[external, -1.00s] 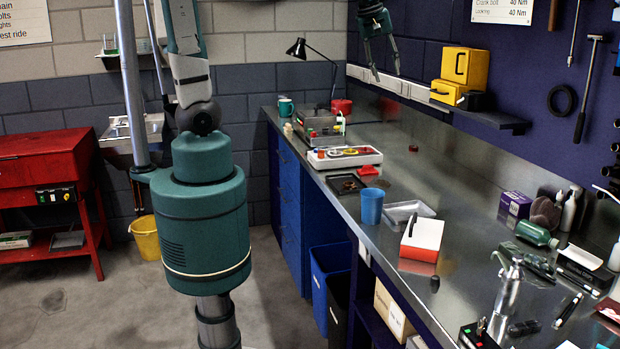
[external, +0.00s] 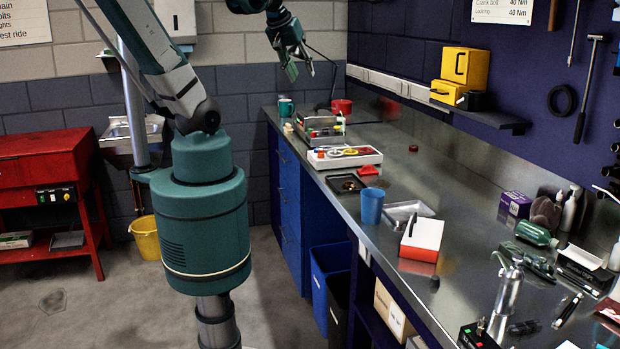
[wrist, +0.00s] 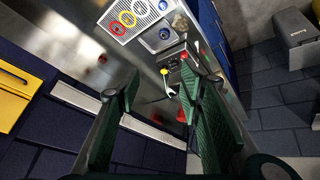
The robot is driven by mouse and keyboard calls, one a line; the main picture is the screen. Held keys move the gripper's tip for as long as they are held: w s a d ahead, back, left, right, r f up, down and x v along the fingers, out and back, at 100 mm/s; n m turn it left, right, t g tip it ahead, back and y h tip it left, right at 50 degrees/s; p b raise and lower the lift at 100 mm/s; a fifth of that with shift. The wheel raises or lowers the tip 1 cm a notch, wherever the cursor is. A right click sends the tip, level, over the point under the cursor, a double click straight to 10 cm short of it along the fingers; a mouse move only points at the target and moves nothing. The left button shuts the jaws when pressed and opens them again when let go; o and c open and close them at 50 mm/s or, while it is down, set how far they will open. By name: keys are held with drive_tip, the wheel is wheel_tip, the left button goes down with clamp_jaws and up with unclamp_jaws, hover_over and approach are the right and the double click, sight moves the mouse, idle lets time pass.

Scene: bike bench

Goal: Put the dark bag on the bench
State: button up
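A small dark object (external: 476,101), which looks like the dark bag, sits on the wall shelf (external: 505,121) in front of the yellow cases. I cannot make out its details, and I do not see it in the wrist view. My gripper (external: 302,70) is in the air near the far end of the metal bench (external: 440,170), well left of the shelf. Its green fingers stand apart with nothing between them; the open gripper also shows in the wrist view (wrist: 155,115).
Two yellow cases (external: 462,66) are stacked on the shelf. The bench holds a parts tray (external: 345,158), a blue cup (external: 371,206), a metal tray (external: 408,212) and a white-and-red box (external: 422,238). The bench strip along the wall right of these is mostly clear.

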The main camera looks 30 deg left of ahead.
drive_tip(key=s+a+f+m+t+y, duration=0.1)
drive_tip(key=s+a+f, duration=0.2)
drive_tip(key=s+a, duration=0.2)
drive_tip(key=a, duration=0.3)
